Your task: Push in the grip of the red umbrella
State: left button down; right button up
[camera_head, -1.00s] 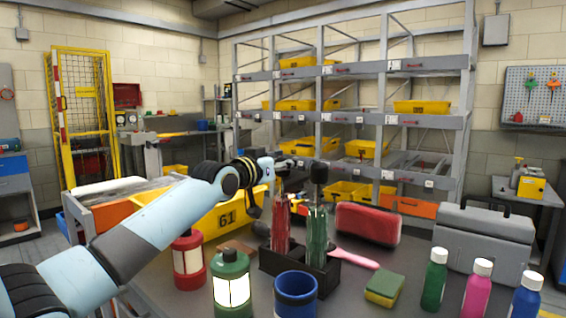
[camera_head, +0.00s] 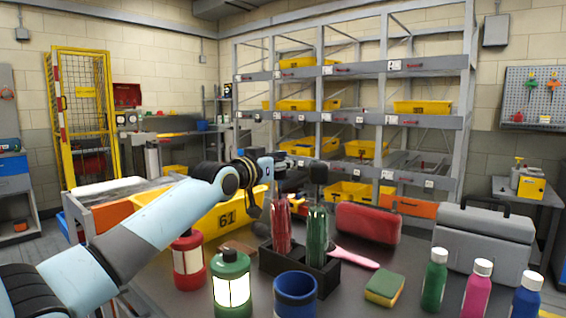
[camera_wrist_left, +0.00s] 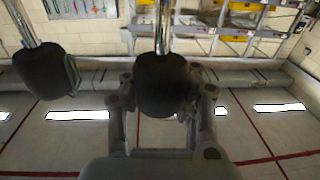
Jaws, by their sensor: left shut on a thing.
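The red umbrella (camera_head: 281,226) stands upright, folded, in a black holder (camera_head: 336,277). My left gripper (camera_head: 288,182) is at its top end and hides its grip in the head view. In the left wrist view my left gripper (camera_wrist_left: 163,100) is shut on a dark grip (camera_wrist_left: 163,80) with a metal shaft. A green umbrella (camera_head: 317,238) stands just to the right in the same holder, its black grip (camera_head: 319,173) free. That second grip (camera_wrist_left: 45,68) shows at left in the wrist view. My right gripper is not in view.
A red case (camera_head: 367,222), a sponge (camera_head: 384,289), several bottles (camera_head: 434,280) and a grey toolbox (camera_head: 484,240) are to the right.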

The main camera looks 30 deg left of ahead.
pick_arm(q)
notch_tip(320, 180, down, 7)
jog(key=b, duration=0.4)
jog(key=shift+s+b, duration=0.1)
jog(key=shift+b, duration=0.25)
jog(key=shift+r, duration=0.15)
jog(key=c, duration=2)
grip_release()
jog(key=o, duration=0.5)
jog(key=shift+a, duration=0.1)
jog(key=shift+c, duration=0.2)
jog(key=o, duration=0.7)
jog(key=shift+r, duration=0.1)
notch_tip(320, 180, up, 10)
